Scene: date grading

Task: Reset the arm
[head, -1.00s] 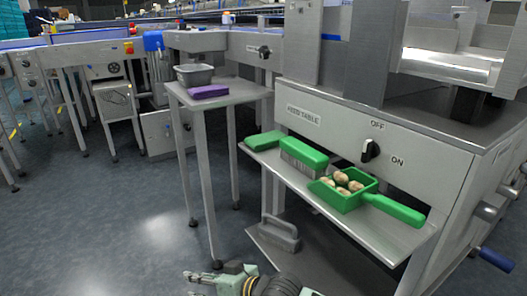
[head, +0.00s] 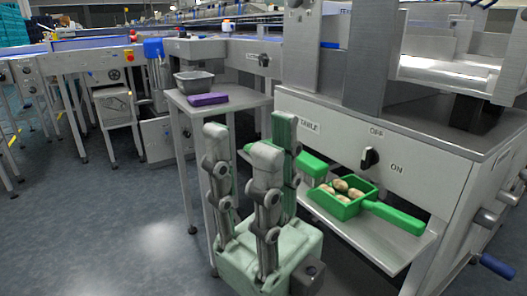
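My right gripper (head: 250,140) is raised upright in the lower middle of the head view, its pale green fingers pointing up. The fingers stand apart with nothing between them, in front of the feed table's lower shelf. My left gripper is not in view.
A green scoop (head: 345,205) holding several dates (head: 341,185) lies on the metal shelf (head: 375,240), beside a green brush (head: 314,166) partly hidden by my gripper. A knob (head: 369,158) sits above. A side table (head: 245,93) holds a grey tub (head: 194,82) and a purple block (head: 208,99).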

